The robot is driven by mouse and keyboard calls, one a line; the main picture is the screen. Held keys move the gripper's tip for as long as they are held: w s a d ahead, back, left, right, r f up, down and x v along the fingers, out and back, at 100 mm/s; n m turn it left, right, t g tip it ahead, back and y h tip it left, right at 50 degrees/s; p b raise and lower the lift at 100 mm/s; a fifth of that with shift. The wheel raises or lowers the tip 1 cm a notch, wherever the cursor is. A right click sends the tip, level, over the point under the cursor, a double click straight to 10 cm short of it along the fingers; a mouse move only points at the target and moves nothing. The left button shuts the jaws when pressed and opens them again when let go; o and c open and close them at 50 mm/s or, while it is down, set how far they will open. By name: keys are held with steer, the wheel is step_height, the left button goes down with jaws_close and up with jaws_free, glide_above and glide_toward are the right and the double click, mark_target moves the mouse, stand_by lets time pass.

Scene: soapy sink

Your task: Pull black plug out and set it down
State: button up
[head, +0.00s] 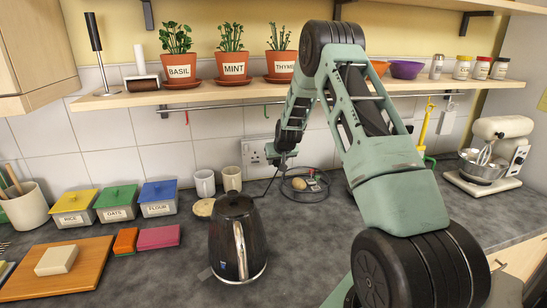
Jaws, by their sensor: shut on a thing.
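My gripper (275,157) is at the wall, at the right side of the white socket plate (254,150). It is shut on a small dark thing, which fits the black plug; the fingers and arm hide most of it. Whether the plug is still in the socket or just off it cannot be told. A thin dark cord (269,187) hangs below the gripper towards the black kettle (225,240), which stands upright on the grey worktop.
Two mugs (205,183) stand left below the socket. A dark wire basket (304,195) with small items sits right of the cord. A shelf (200,93) with potted herbs runs above. The worktop right of the kettle (300,245) is clear.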

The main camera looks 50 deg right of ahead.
steer(key=shift+s+a+r, duration=0.3)
steer(key=shift+s+a, duration=0.25)
steer(key=shift+s, duration=0.3)
steer(key=shift+s+a+r, duration=0.25)
steer(key=shift+s+a, duration=0.25)
steer(key=shift+s, duration=0.35)
steer(key=shift+f+b, duration=0.1)
steer(key=shift+b, duration=0.25)
